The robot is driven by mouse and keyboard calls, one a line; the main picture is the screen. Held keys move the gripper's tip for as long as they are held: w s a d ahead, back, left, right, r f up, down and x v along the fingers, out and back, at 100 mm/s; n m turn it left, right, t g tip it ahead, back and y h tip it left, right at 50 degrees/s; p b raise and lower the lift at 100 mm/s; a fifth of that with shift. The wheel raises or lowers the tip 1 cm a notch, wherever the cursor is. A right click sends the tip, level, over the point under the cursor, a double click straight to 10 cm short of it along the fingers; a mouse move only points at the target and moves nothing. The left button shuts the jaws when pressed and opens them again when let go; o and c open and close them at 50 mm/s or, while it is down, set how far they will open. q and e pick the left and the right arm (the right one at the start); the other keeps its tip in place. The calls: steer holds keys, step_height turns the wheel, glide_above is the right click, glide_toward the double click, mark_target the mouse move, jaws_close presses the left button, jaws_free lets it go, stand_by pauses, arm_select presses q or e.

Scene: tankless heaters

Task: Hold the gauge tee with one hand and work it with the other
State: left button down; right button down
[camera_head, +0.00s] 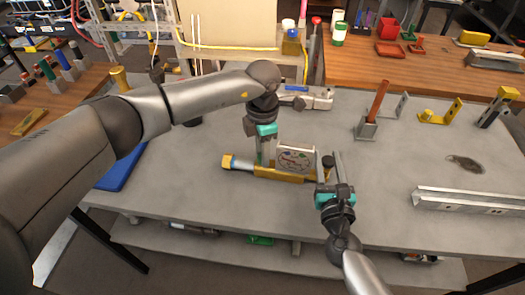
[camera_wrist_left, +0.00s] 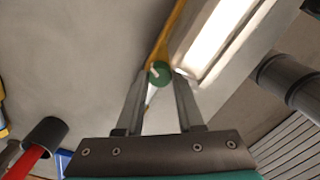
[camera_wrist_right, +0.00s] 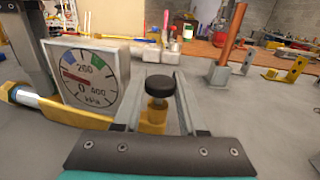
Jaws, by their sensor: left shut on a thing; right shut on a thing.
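The gauge tee is a brass body (camera_head: 280,174) lying on the grey table, with a steel pipe and brass nut (camera_head: 228,161) at its left end. A square white gauge (camera_head: 295,159) stands on it; in the right wrist view its dial (camera_wrist_right: 85,82) faces me, marked in kPa, with a red needle. My left gripper (camera_head: 265,162) reaches down and is shut on the tee left of the gauge; a small green disc (camera_wrist_left: 158,73) shows between its fingers. My right gripper (camera_head: 330,162) is shut on the tee's black-topped knob (camera_wrist_right: 158,86) at the right end.
A metal channel (camera_head: 472,202) lies at the right. A metal fitting (camera_head: 305,98) lies behind the tee. The table's front is clear.

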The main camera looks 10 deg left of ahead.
arm_select(q)
steer(key=n, duration=0.4)
steer(key=shift+n, duration=0.3)
steer(key=shift+r, duration=0.1)
stand_by(0.4)
steer(key=c, duration=0.5)
jaws_free()
